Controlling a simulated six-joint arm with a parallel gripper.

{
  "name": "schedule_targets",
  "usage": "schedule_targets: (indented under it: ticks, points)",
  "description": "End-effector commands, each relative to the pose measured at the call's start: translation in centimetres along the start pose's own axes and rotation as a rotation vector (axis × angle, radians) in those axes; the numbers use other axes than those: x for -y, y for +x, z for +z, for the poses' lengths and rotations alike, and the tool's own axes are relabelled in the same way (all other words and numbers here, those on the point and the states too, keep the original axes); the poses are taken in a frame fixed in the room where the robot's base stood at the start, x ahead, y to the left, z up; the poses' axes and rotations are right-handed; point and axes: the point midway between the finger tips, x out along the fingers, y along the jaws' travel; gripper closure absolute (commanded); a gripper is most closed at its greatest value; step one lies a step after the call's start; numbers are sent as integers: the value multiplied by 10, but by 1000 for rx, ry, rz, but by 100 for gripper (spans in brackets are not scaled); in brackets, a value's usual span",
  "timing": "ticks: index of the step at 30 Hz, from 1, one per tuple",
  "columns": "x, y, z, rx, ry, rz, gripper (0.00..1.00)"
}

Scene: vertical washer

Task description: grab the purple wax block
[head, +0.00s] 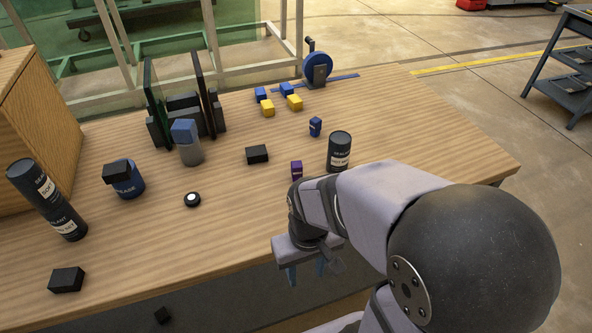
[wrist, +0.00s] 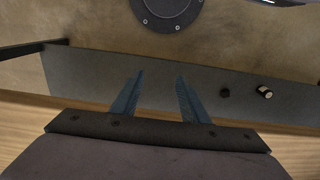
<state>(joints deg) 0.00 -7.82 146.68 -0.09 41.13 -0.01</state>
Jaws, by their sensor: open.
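The purple wax block (head: 296,170) is a small block standing on the wooden table in the head view, just left of a black sealant can. My gripper (head: 305,272) is at the table's front edge, nearer to the camera than the block and apart from it. Its two blue fingers are spread with nothing between them. They also show open and empty in the wrist view (wrist: 158,92). The block is not in the wrist view.
The black can (head: 340,152) stands close right of the block. Dark upright panels (head: 203,95) stand farther back. The table's right end is clear.

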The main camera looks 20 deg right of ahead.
Motion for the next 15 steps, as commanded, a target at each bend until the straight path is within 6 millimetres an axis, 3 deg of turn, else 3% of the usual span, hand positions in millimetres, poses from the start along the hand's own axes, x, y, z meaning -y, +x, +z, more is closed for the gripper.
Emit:
schedule_targets:
  ticks: [15]
  points:
    - [-4,-4,-3,-10,-1,1,55]
